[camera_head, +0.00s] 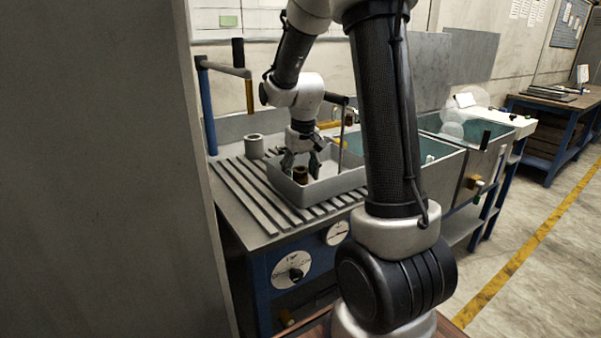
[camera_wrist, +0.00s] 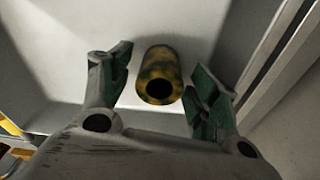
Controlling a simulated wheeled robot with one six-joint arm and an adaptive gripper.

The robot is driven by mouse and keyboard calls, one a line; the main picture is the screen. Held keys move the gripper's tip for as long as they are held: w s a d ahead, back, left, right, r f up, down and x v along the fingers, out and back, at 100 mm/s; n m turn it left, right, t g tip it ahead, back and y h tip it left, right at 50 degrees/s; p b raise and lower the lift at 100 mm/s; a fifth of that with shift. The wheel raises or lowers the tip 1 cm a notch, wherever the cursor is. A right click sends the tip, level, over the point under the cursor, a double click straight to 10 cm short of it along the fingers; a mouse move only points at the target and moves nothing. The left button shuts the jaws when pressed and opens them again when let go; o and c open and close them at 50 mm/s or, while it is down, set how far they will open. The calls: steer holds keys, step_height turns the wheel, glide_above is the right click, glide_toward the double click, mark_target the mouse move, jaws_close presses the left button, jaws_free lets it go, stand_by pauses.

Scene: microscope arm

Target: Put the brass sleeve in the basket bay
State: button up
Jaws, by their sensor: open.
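The brass sleeve (camera_head: 300,175) is inside a grey open-topped bin (camera_head: 322,188) on the slatted bench top. In the wrist view the sleeve (camera_wrist: 158,71) is a mottled yellow-brown hollow cylinder with a dark bore, on the bin's pale floor. My gripper (camera_head: 301,166) points down into the bin, over the sleeve. Its two green-padded fingers (camera_wrist: 164,78) are open, one on each side of the sleeve, with visible gaps. I cannot tell which part of the scene is the basket bay.
A grey hollow cylinder (camera_head: 254,146) stands on the bench left of the bin. Water-filled tanks (camera_head: 440,166) lie to the right. A blue post with a bent arm (camera_head: 208,110) rises at the back left. The bin's walls stand close around my gripper.

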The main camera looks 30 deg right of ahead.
mark_target(302, 172)
step_height(302, 172, up, 12)
steer(key=s, duration=0.2)
steer(key=s+a+r+n+t, duration=0.1)
steer(key=s+a, duration=0.1)
steer(key=s, duration=0.9)
steer(key=s+a+t, duration=0.1)
steer(key=s+a, duration=0.2)
steer(key=s, duration=0.8)
steer(key=shift+r+n+t, duration=0.35)
steer(key=shift+n+t, duration=0.05)
